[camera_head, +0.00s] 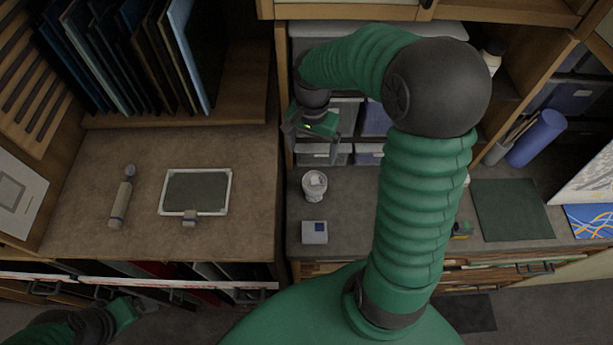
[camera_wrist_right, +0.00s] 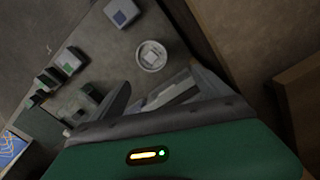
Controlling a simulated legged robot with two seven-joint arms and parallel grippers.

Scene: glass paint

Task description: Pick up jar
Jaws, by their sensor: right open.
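A small whitish round jar (camera_head: 314,186) stands upright on the right-hand counter. Its pale top also shows in the right wrist view (camera_wrist_right: 151,55), beyond the finger ends. My right gripper (camera_head: 291,134) is above and behind the jar in the head view, near the dividing panel. In the right wrist view its two dark fingers (camera_wrist_right: 160,90) are spread, with nothing between them and apart from the jar. My left gripper (camera_head: 143,304) is low at the left, in front of the drawers and far from the jar; its jaws are too dark to read.
A small grey box (camera_head: 314,232) with a blue patch stands in front of the jar. A dark green mat (camera_head: 511,210) lies farther right.

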